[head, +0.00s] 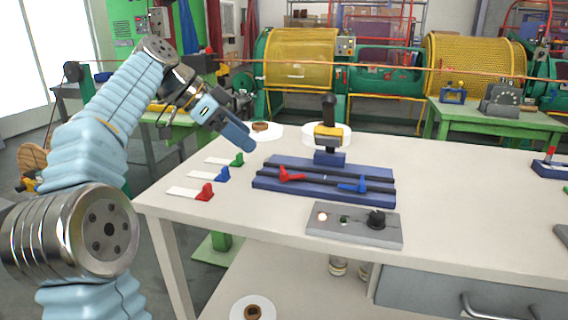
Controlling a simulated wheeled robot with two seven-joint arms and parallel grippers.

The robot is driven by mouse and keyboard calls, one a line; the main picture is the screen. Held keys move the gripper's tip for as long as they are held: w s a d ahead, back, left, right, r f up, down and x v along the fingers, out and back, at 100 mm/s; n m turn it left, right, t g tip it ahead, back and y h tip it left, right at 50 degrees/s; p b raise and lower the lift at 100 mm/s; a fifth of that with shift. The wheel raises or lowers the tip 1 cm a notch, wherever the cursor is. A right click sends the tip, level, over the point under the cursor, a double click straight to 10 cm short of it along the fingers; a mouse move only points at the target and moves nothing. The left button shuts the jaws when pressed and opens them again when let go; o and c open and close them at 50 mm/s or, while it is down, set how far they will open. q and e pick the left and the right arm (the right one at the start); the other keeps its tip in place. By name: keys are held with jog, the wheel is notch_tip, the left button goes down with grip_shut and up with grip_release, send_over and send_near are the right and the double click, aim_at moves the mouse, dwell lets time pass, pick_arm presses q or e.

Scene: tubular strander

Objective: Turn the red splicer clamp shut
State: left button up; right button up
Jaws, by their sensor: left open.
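The splicer (318,196) is a dark blue block with black rails on the bench. The red clamp (290,175) sits on its left part, with its lever slanting out over the rails. The blue clamp (353,186) sits on its right part. A black-handled, yellow-bodied press (328,136) stands upright at the splicer's back. My left gripper (243,138) is open and empty, in the air to the left of and beyond the red clamp, apart from it. My right gripper is not in view.
Green (238,159), blue (222,174) and red (205,192) tagged strips lie left of the splicer. A grey control box (354,224) with a black knob stands in front. White spools stand behind.

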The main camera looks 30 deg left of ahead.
aim_at(283, 169)
pick_arm(q)
jog(key=b+x, duration=0.1)
jog(key=x, duration=1)
jog(key=shift+w+d+f, duration=0.1)
jog(key=shift+d+f, duration=0.05)
jog(key=shift+f, duration=0.05)
jog(key=c, duration=1.1)
jog(key=shift+o, duration=0.2)
jog(key=shift+d+f+n+t+y+b, duration=0.15)
jog(key=shift+n+t+y+b, duration=0.4)
jog(key=shift+n+b, duration=0.5)
jog(key=shift+s+n+t+y+b, duration=0.2)
jog(key=shift+n+t+y+b, duration=0.35)
jog(key=shift+n+y, duration=0.5)
jog(key=n+y, duration=0.1)
jog(key=n, duration=0.1)
jog(key=n+y+b, duration=0.1)
jog(key=shift+d+n, duration=0.25)
jog(key=shift+n, duration=0.15)
jog(key=shift+d+n+y, duration=0.15)
jog(key=shift+n+y, duration=1.45)
jog(key=shift+n, duration=0.2)
